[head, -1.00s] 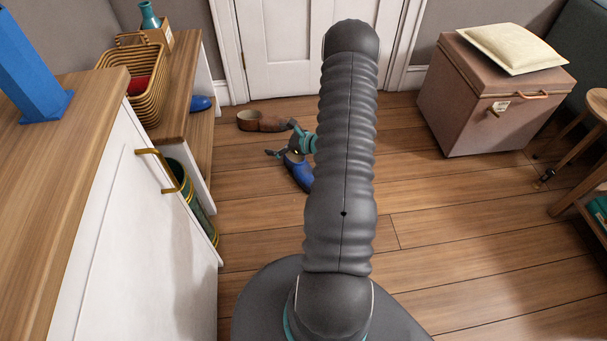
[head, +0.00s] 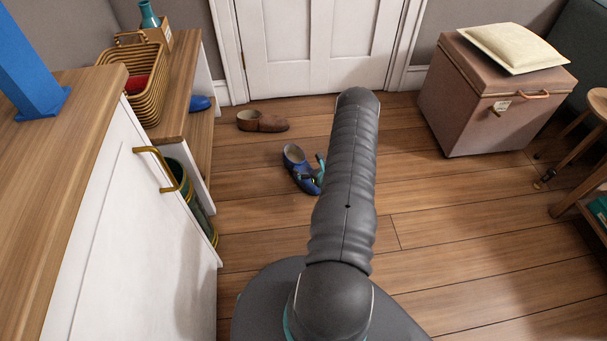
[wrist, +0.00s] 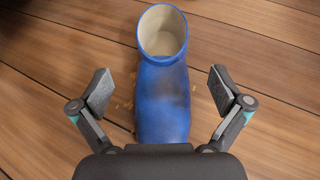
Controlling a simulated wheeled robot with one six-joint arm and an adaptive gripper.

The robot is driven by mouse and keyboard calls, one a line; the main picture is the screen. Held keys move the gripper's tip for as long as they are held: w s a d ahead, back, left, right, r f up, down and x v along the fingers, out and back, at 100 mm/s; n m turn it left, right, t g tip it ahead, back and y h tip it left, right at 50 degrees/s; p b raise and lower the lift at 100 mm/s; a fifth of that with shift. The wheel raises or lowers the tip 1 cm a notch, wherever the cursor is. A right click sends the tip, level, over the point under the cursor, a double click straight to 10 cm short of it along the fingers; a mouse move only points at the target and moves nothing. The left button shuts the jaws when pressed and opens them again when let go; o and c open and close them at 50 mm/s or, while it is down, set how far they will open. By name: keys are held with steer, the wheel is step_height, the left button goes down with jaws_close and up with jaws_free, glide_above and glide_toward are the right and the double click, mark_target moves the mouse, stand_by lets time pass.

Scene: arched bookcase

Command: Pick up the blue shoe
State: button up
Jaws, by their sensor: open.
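A blue shoe (head: 296,163) with a pale lining lies on the wooden floor, left of my arm in the head view. In the wrist view the blue shoe (wrist: 164,85) lies between the two open fingers of my gripper (wrist: 159,95), with its opening at the top of the picture. There is a gap between each finger pad and the shoe's sides. In the head view my gripper (head: 318,176) is mostly hidden behind my arm, and a small part shows over the shoe. Another blue shoe (head: 201,103) sits on the wooden shelf at left.
A brown shoe (head: 262,121) lies on the floor near the white door (head: 312,45). A white cabinet (head: 150,230) and wooden bench (head: 178,118) stand at left. A pink trunk (head: 480,100) stands at right. The floor between is mostly clear.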

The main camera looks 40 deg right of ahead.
glide_above(298, 159)
steer(key=s+a, duration=0.3)
steer(key=s, duration=0.1)
steer(key=shift+f, duration=1.6)
steer(key=c, duration=1.6)
steer(key=shift+r, duration=0.1)
